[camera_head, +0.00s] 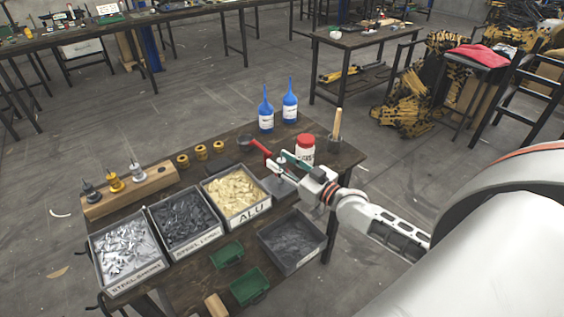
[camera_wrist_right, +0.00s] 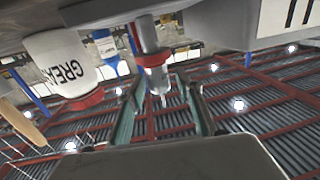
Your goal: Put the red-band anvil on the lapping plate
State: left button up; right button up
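The red-band anvil (camera_wrist_right: 155,62) is a pale metal pin with a red ring, seen inverted in the wrist view. Its wide foot appears to rest on the lapping plate (camera_head: 280,190), a small dark grey block behind the grey bin. In the head view the anvil is small and partly hidden by my gripper. My right gripper (camera_wrist_right: 160,82) has its two teal fingers on either side of the anvil, with gaps visible beside it. It also shows in the head view (camera_head: 286,168), just above the plate. My left gripper is out of view.
A white grease tub (camera_head: 305,147) with a red lid stands close behind the gripper. A grey bin (camera_head: 292,263) and the ALU bin (camera_head: 252,211) stand in front and left. A wooden rack (camera_head: 130,192) holds several anvils. Blue bottles (camera_head: 266,118) stand at the back.

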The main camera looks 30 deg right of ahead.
jog(key=shift+r, duration=0.15)
jog(key=v, duration=1.2)
jog(key=s+a+f+g, duration=0.2)
jog(key=s+a+f, duration=0.2)
jog(key=a+f, duration=0.2)
jog(key=s+a+f+n+g, duration=0.1)
jog(key=s+a+f+g, duration=0.1)
jog(key=s+a+f, duration=0.2)
jog(key=s+a+f+n+g+h, duration=0.1)
jog(key=s+a+f+g, duration=0.1)
jog(key=s+a+f, duration=0.3)
jog(key=a+f, duration=0.4)
jog(key=f, duration=0.3)
jog(key=shift+a+g, duration=0.35)
jog(key=shift+g, duration=0.05)
